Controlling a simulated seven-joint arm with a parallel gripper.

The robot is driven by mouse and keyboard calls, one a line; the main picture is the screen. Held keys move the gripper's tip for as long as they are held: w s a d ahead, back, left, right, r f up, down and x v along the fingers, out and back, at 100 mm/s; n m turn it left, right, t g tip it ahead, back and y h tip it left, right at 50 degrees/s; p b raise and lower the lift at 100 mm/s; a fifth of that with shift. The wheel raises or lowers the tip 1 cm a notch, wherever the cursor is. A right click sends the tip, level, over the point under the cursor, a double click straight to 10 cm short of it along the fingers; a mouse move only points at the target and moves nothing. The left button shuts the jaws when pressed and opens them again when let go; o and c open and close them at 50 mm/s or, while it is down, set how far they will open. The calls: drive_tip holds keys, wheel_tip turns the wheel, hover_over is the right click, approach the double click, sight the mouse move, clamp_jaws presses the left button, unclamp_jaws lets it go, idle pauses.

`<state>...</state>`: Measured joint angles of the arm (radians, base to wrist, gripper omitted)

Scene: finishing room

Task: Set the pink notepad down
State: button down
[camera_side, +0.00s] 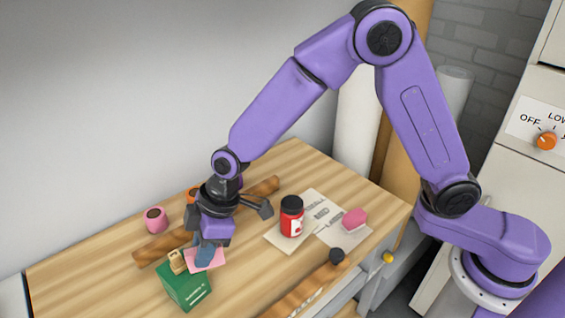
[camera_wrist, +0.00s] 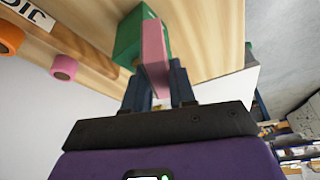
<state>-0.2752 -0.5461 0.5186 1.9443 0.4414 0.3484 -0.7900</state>
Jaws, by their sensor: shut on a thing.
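The pink notepad (camera_side: 207,260) is held in my gripper (camera_side: 205,252), low over the wooden table (camera_side: 110,255), close beside the green box (camera_side: 186,288). In the wrist view the pink notepad (camera_wrist: 155,55) stands edge-on between the two dark blue fingers of my gripper (camera_wrist: 160,82). The green box (camera_wrist: 128,42) is right behind it there. I cannot tell whether the notepad touches the table or the box.
The table's left front is clear.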

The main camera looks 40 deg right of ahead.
drive_tip(key=w+d+m+t, duration=0.1)
drive_tip(key=w+d+m, duration=0.3)
drive_tip(key=w+d, duration=0.5)
drive_tip(key=w+d+m+t+h, duration=0.1)
drive_tip(key=w+d+m, duration=0.15)
drive_tip(key=d, duration=0.95)
drive_tip(key=w+d+m+h, duration=0.2)
drive_tip(key=d+m, duration=0.2)
drive_tip(key=d, duration=0.8)
drive_tip(key=w+d+m+t+h, duration=0.15)
drive_tip(key=d+m, duration=0.25)
drive_tip(key=d, duration=0.9)
drive_tip(key=shift+n+g, duration=0.25)
drive_tip(key=w+f, duration=0.3)
drive_tip(key=w, duration=0.1)
drive_tip(key=w+d+f, duration=0.1)
drive_tip(key=w+f, duration=0.2)
drive_tip(key=w, duration=0.2)
drive_tip(key=w+f, duration=0.3)
drive_tip(key=w, duration=0.1)
drive_tip(key=shift+w+d+f, duration=0.1)
drive_tip(key=shift+w+d, duration=0.25)
drive_tip(key=shift+w, duration=0.05)
drive_tip(key=shift+w+f, duration=0.25)
drive_tip(key=shift+f, duration=1.5)
drive_tip(key=shift+f, duration=0.15)
